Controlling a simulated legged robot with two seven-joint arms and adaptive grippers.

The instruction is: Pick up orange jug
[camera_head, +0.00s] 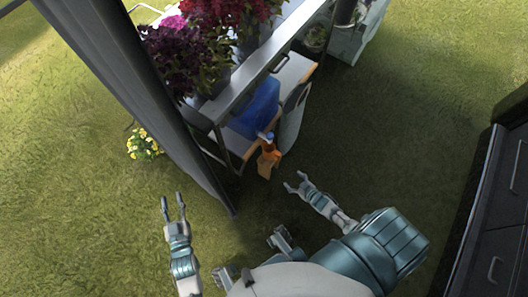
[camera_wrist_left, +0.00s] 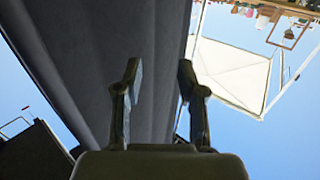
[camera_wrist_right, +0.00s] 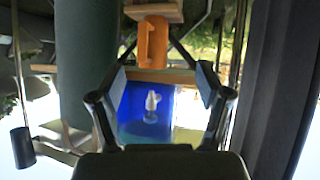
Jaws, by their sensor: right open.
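The orange jug (camera_head: 266,165) stands at the near end of the flower stand, low beside its leg. In the right wrist view the orange jug (camera_wrist_right: 153,42) shows upside down, beyond and above the fingertips in the picture. My right gripper (camera_head: 294,182) is open and empty, a little to the right of and below the jug in the head view. Its fingers (camera_wrist_right: 161,84) are spread and do not touch the jug. My left gripper (camera_head: 173,198) is open and empty, over the grass left of the jug. In the left wrist view its fingers (camera_wrist_left: 158,78) hold nothing.
A flower stand (camera_head: 263,75) carries dark red and purple flowers, with a blue bin (camera_head: 257,108) below. A grey post or cloth (camera_head: 150,100) rises close to my left gripper. Dark drawers (camera_head: 490,215) stand at the right. Grass between is clear.

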